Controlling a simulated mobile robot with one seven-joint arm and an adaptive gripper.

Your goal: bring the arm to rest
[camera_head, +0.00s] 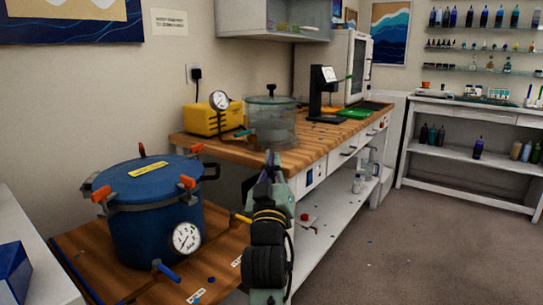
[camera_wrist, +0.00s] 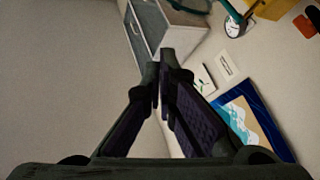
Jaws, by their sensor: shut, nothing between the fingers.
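My gripper (camera_head: 270,160) is at the end of my arm, in the lower middle of the head view, pointing up and away. Behind it in the picture is the front edge of the wooden workbench (camera_head: 222,150). In the wrist view my gripper (camera_wrist: 164,56) has its two dark fingers brought together at the tips. Nothing is held between them. I cannot tell from the head view how far the fingers are from the bench edge.
A blue pressure pot (camera_head: 150,225) with orange clamps and a gauge stands at left. The bench holds a yellow pump (camera_head: 208,120), a clear chamber (camera_head: 270,125) and a black stand (camera_head: 322,100). A white wall cabinet (camera_head: 275,17) hangs above. Open floor (camera_head: 400,245) lies at right.

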